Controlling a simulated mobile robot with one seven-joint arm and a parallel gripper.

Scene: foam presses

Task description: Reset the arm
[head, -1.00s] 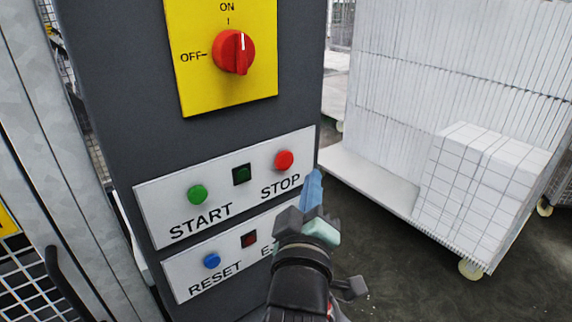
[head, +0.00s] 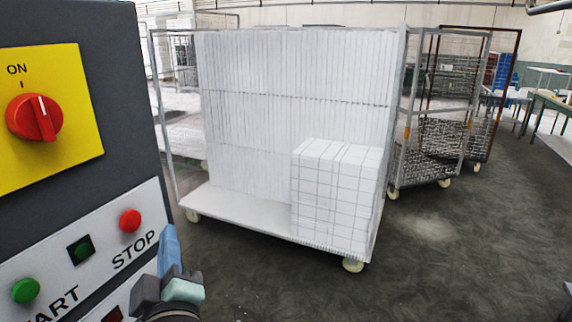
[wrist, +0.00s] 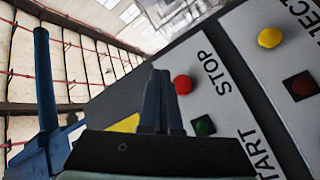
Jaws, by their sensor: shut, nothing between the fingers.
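My gripper (head: 170,252) is at the lower left of the head view, in front of the dark control cabinet (head: 112,75). Its blue fingers are closed together and hold nothing. In the wrist view the shut fingers (wrist: 160,98) point toward the panel near the red STOP button (wrist: 182,84). I cannot tell whether they touch it. The STOP button also shows in the head view (head: 130,220), above and left of the fingertips. The green START button (head: 25,291) is lower left.
A red rotary switch (head: 35,117) on a yellow plate points to ON. A yellow button (wrist: 270,37) shows in the wrist view. A wheeled cart (head: 245,224) with white foam panels and a block stands behind. Mesh carts (head: 437,110) stand further right. Floor is open at right.

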